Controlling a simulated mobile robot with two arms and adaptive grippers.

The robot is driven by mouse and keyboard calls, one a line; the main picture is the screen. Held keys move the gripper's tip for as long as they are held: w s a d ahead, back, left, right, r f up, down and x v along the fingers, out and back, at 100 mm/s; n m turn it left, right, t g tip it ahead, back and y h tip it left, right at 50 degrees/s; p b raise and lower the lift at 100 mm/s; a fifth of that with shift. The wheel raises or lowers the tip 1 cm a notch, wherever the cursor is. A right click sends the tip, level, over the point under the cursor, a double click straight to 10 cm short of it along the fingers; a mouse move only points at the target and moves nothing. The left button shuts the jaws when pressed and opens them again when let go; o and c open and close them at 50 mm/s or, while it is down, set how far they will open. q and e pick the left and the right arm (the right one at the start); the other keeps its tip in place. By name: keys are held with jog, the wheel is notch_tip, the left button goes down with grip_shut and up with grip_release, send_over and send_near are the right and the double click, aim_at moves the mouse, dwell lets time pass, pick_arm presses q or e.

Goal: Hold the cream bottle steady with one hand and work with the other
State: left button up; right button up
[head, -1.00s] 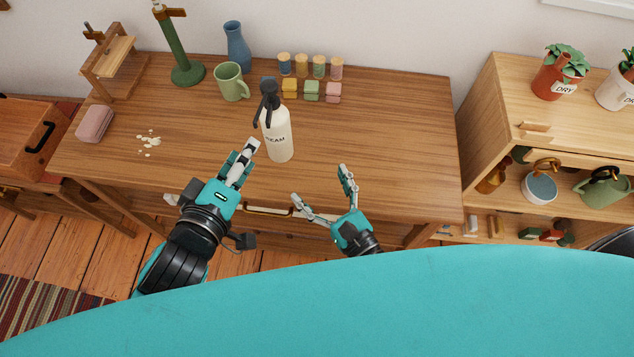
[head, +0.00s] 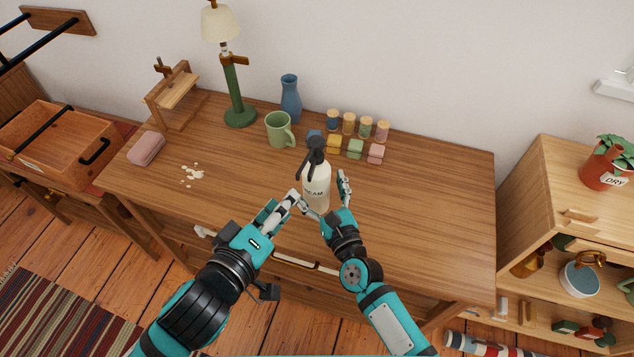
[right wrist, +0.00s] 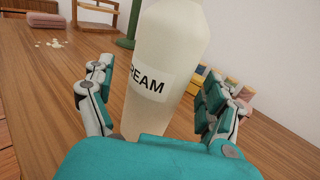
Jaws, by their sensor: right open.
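The cream bottle (head: 316,182) stands upright on the wooden desk (head: 420,215), with a black pump head and a label partly reading "CREAM". In the right wrist view the bottle (right wrist: 168,45) fills the middle, its top cut off. My right gripper (head: 325,194) is open, one finger on each side of the lower bottle; it also shows in the right wrist view (right wrist: 158,95). Gaps show between its fingers and the bottle. My left gripper (head: 288,203) is just left of the bottle, low over the desk's front part. Its fingers overlap in the head view, hiding their opening.
Behind the bottle stand a green mug (head: 280,130), a blue vase (head: 290,98), several small jars (head: 349,124) and colored blocks (head: 355,149). The desk's right part is clear.

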jog(key=shift+x, duration=0.8)
jog(key=shift+c, duration=0.4)
